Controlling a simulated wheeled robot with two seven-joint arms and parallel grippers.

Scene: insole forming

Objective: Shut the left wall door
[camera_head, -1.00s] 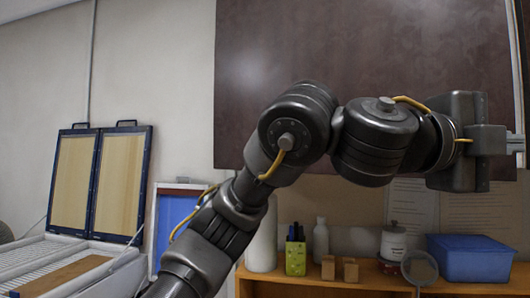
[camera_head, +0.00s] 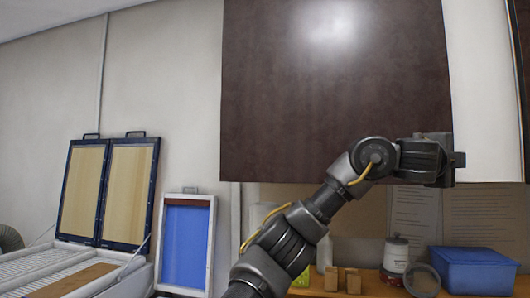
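The left wall door (camera_head: 320,90) is a large dark brown panel in the upper middle of the head view. Its lower edge runs nearly level with that of a white panel (camera_head: 485,90) to its right, and I see no clear gap between them. My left arm rises from the bottom in front of the door. My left gripper (camera_head: 457,160) is at the door's lower right corner, pointing right. It overlaps the corner in the picture; contact is unclear. Its fingers are small and dark, so their opening is unclear. My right gripper is not in view.
Below the door, a shelf (camera_head: 370,284) holds a blue box (camera_head: 474,270), a white jar (camera_head: 395,254) and small wooden blocks (camera_head: 341,280). At left stand a blue-faced frame (camera_head: 186,243) and a case with two raised wooden panels (camera_head: 106,190).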

